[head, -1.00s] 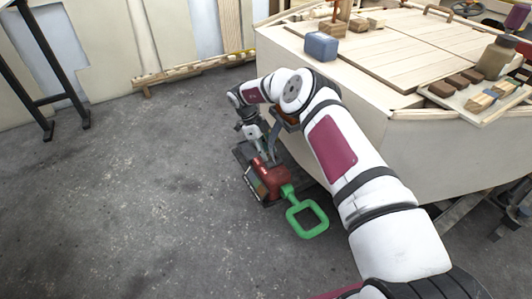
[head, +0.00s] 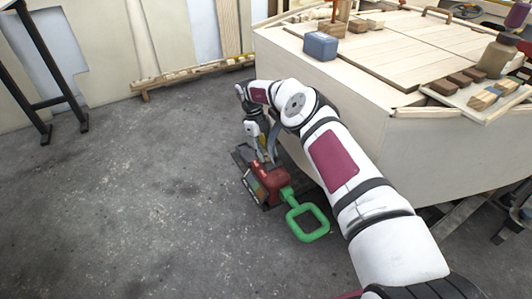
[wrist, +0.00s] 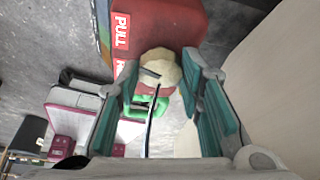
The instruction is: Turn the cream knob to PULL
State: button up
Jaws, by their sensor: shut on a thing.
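The cream knob (wrist: 160,66) sits at the end of a red housing (wrist: 165,25) in the wrist view. A red label reading PULL (wrist: 121,30) is on the housing to the knob's left, with a second label partly hidden below it. My gripper (wrist: 161,78) has its teal fingers on both sides of the knob and is shut on it. A dark mark shows on the knob, but I cannot tell which label it points to. In the head view the red housing (head: 268,184) stands low by the hull, under my gripper (head: 268,158); the knob is hidden there.
A green loop handle (head: 307,222) sticks out from the housing toward the front. The plywood hull (head: 300,85) rises close on the right, with a blue box (head: 320,46) and blocks on top. The grey floor (head: 130,190) to the left is clear.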

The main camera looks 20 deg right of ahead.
jog(key=o, duration=1.2)
jog(key=shift+c, duration=0.2)
